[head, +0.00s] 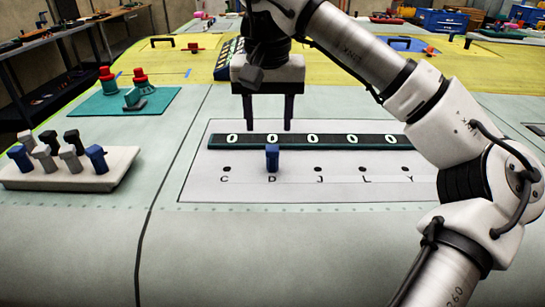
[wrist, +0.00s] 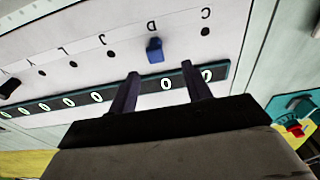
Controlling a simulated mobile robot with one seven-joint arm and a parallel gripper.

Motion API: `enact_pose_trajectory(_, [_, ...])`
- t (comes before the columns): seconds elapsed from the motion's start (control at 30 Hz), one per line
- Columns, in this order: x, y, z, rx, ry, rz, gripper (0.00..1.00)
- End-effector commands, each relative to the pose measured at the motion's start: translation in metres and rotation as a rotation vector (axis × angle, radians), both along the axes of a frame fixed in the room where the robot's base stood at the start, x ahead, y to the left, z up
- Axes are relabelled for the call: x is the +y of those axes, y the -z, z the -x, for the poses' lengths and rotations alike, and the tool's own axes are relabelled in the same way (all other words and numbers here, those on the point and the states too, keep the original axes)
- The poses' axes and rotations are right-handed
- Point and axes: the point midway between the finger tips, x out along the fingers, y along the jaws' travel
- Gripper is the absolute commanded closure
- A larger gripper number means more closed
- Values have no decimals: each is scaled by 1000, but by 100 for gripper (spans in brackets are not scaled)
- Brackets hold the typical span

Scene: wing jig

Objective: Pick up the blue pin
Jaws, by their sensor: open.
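A blue pin (head: 272,157) stands upright at the hole marked D on the white panel (head: 200,190). It also shows in the wrist view (wrist: 155,50), just beyond my fingertips. My gripper (head: 268,126) is open and empty, fingers pointing down behind the pin, near the dark strip with zeros (head: 300,142). In the wrist view my gripper (wrist: 161,71) has its two fingers spread, with the pin roughly in line with the gap. Two more blue pins, one at the left (head: 20,158) and one at the right (head: 97,158), stand in the white tray.
The white tray (head: 110,177) at the left also holds several grey and black pins. A teal mat (head: 165,98) with red-topped parts lies behind it. Holes marked C, J, L and Y beside D look empty. The surface in front of the panel is clear.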

Motion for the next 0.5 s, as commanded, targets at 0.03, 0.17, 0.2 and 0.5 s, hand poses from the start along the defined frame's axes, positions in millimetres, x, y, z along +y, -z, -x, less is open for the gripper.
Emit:
enact_pose_trajectory(0.03, [0,9,-1,2,0,0,51])
enact_pose_trajectory(0.17, [0,24,-3,1,1,0,51])
enact_pose_trajectory(0.2, [0,26,-3,0,0,0,51])
enact_pose_trajectory(0.5, [-8,58,-3,2,0,-1,51])
